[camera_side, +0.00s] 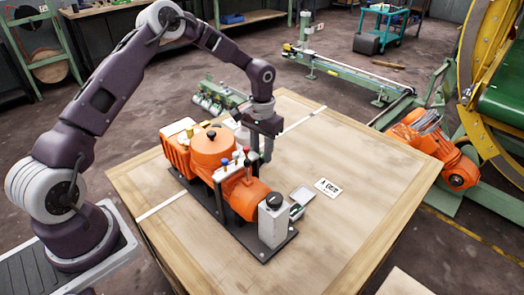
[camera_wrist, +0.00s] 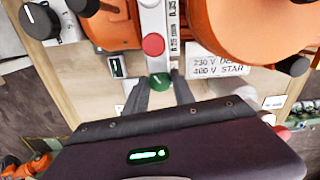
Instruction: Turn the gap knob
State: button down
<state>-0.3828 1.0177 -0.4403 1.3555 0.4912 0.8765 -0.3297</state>
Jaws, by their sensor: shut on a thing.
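The orange machine (camera_side: 215,165) sits on a dark base plate on the wooden table. My gripper (camera_side: 265,153) points down at its far side in the side view. In the wrist view my gripper (camera_wrist: 164,85) has its two fingers on either side of a small green knob (camera_wrist: 159,79), shut on it. A red knob (camera_wrist: 153,44) sits above it on a pale strip with millimetre labels. No readable label says which knob is the gap knob. The green knob is hidden in the side view. A black knob (camera_side: 273,201) tops a grey box at the machine's near end.
Several coloured knobs stand close to my gripper on the machine. The right part of the table is mostly clear. Small green-based parts (camera_side: 218,98) stand beyond the machine.

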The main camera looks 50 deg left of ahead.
aim_at(262, 155)
jog(key=shift+m, duration=2)
jog(key=c, duration=1)
grip_release()
jog(key=shift+c, duration=0.2)
jog(key=shift+r, duration=0.1)
notch_tip(262, 155, up, 7)
